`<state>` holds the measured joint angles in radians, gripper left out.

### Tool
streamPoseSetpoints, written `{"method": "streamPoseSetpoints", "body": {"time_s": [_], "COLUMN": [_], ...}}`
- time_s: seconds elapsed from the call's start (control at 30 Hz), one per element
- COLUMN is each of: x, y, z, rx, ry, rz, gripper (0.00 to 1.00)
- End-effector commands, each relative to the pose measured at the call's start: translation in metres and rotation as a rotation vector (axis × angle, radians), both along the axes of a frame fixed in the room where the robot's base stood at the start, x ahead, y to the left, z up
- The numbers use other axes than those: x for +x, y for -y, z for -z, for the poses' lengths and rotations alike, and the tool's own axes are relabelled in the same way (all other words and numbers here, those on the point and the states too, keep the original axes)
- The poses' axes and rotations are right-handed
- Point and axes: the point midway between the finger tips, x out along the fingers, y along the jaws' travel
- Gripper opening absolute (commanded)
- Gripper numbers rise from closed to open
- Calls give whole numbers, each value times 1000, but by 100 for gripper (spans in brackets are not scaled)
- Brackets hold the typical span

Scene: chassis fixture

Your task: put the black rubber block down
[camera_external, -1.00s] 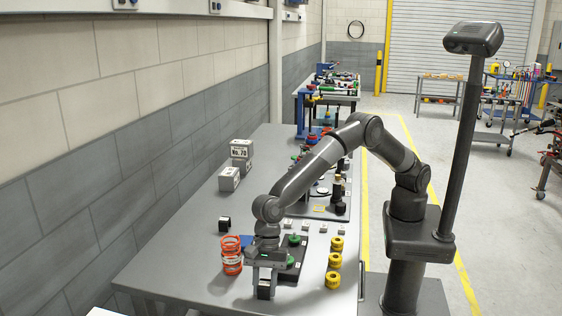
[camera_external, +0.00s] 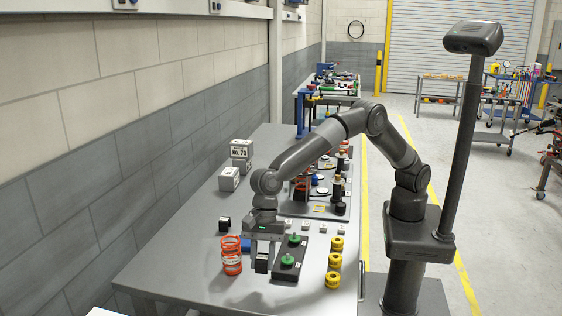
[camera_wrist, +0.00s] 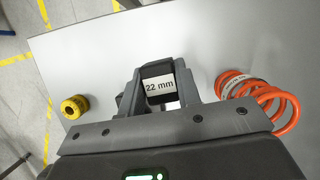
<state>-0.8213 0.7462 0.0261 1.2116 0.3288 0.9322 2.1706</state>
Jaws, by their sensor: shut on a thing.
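My gripper (camera_external: 262,262) is shut on a black rubber block (camera_wrist: 158,70), which carries a white "22 mm" label in the wrist view. The block also shows in the external view (camera_external: 262,265), hanging between the fingers, just left of a dark plate with green knobs. It seems to be held above the grey table (camera_external: 190,275), but the gap under it is hard to judge. A similar small black block (camera_external: 224,224) sits on the table to the left of my gripper.
Orange coil springs (camera_external: 232,262) stand close left of my gripper. The dark plate (camera_external: 283,273) with green knobs is close right, with several yellow rings (camera_external: 334,262) beyond it. White-labelled grey boxes (camera_external: 229,179) stand farther back. The front of the table is clear.

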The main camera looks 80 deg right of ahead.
Motion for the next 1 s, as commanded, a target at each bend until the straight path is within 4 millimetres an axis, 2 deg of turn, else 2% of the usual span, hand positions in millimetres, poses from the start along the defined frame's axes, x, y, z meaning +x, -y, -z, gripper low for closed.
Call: {"method": "streamPoseSetpoints", "body": {"time_s": [0.1,0.3,0.5,0.73,0.8,0.87,0.97,1.0], "x": [10,22,27,29,34,42,62,71], "y": [27,60,75,79,85,97,130,147], "z": [-19,-39,-48,-49,-49,-49,-48,-48], "rx": [2,1,1,0,-2,-4,-10,-14], "ry": [0,1,0,-1,0,1,1,2], "rz": [1,-1,-2,-1,2,6,14,18], "gripper": [8,8,8,8,8,8,8,8]}}
